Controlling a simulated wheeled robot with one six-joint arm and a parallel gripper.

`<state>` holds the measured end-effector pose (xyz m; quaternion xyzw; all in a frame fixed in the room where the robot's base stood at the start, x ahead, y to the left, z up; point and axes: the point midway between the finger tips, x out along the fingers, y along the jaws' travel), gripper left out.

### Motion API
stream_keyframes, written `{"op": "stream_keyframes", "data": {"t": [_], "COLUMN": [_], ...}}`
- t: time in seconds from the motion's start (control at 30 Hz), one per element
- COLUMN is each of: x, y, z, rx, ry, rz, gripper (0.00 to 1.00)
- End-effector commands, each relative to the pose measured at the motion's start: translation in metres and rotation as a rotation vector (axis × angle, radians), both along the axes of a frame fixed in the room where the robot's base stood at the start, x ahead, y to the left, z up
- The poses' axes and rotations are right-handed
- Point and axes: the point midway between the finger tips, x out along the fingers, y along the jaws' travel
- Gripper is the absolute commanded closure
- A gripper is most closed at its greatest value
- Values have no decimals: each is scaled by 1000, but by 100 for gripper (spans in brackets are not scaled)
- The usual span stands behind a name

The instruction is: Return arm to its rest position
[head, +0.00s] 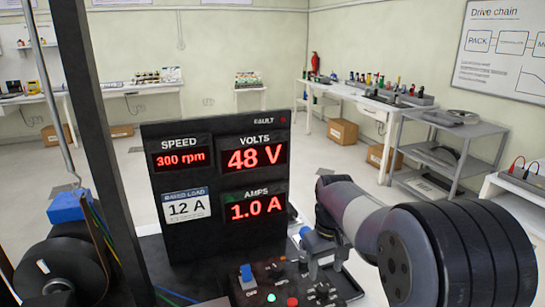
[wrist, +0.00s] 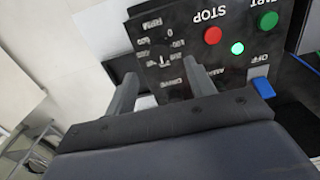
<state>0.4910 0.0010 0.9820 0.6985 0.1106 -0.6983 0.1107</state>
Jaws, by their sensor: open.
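My arm reaches in from the right in the head view and bends down toward the control panel (head: 262,292). My gripper (wrist: 160,82) is open in the wrist view, with its two grey fingers apart and nothing between them. The panel also shows in the wrist view (wrist: 226,68), with a red STOP button (wrist: 212,35), a green START button (wrist: 267,20), a lit green lamp (wrist: 237,48) and a blue OFF switch (wrist: 262,87).
A black display board (head: 212,238) stands behind the panel, reading 300 rpm, 48 V and 1.0 A, with a 12 A rated load label. A dark post (head: 100,150) rises at left. A grey shelf cart (head: 450,150) and benches line the walls; the floor between is open.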

Motion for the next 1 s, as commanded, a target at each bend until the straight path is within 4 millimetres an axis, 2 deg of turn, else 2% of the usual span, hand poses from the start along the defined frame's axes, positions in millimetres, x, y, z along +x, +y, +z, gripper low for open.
{"op": "stream_keyframes", "data": {"t": [0.03, 0.2, 0.4, 1.0], "x": [-1, -1, -1, 0], "y": [0, 0, 0, 0], "z": [-12, -43, -68, -65], "rx": [0, 0, 0, 0], "ry": [5, 4, 2, 0], "rz": [0, 0, 0, -33], "gripper": [48, 48, 48, 48]}}
